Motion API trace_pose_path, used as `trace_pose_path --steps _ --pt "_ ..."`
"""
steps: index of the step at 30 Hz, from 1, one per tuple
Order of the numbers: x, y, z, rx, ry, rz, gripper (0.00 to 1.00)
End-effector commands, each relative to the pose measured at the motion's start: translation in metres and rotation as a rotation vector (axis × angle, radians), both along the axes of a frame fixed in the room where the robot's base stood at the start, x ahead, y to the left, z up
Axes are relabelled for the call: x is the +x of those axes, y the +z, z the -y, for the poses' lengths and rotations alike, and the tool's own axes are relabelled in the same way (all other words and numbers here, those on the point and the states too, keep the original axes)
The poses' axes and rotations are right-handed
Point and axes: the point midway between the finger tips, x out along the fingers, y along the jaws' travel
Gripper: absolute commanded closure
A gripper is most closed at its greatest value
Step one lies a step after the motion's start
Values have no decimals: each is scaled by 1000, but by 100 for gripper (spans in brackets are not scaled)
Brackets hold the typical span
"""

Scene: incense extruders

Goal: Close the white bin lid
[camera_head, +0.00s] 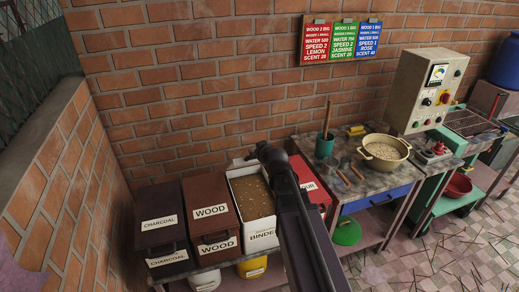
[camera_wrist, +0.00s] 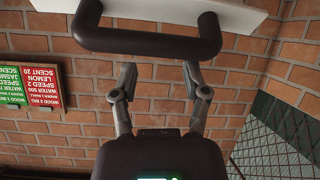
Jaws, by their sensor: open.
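The white bin (camera_head: 262,226), labelled BINDER, stands open in the row of bins and shows brown granular contents. Its lid appears raised at the back; a pale edge (camera_head: 240,162) shows beside my gripper. In the wrist view a white lid panel (camera_wrist: 240,14) with a dark bar handle (camera_wrist: 150,42) crosses the top. My gripper (camera_wrist: 160,78) is open and empty, its two fingers apart, with the handle just beyond the fingertips. I cannot tell whether they touch. In the head view my gripper (camera_head: 256,152) is at the bin's back edge, and my arm hides part of the bin's right side.
Dark charcoal (camera_head: 160,218) and brown wood (camera_head: 211,212) bins stand shut to the left; a red bin (camera_head: 313,186) is to the right. A bench with a brass pan (camera_head: 385,152) and green mug (camera_head: 325,146) stands further right. A brick wall (camera_head: 200,85) is close behind.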

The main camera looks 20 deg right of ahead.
Motion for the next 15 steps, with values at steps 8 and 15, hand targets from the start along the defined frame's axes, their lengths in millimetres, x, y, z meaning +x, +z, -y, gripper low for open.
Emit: trace_pose_path --steps 8,15 --pt "4 20 -5 -184 136 -119 41" --pt "4 35 -9 -353 284 -232 41"
